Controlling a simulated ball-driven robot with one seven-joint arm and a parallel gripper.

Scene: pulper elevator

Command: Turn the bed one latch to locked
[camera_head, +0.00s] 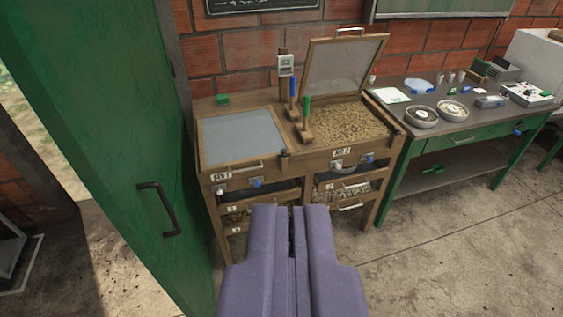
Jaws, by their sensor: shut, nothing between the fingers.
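Bed one (240,140) is the left bed of a wooden stand, with its grey mesh lid down and a small white label (221,176) on its front. Small blue handles show on its front, one being the blue handle (257,183). A small dark fitting (283,152) sits at the lid's front right corner. I cannot tell which of these is the latch, or its setting. My gripper (291,209) is purple, shut and empty. It is in front of the stand, apart from it, and covers part of the lower drawers.
Bed two (384,143) stands open at right, its mesh lid (343,72) raised over brown grain. Brushes (305,115) stand between the beds. A green door (110,120) with a black handle fills the left. A green-legged table (450,133) is right. Concrete floor is clear at lower right.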

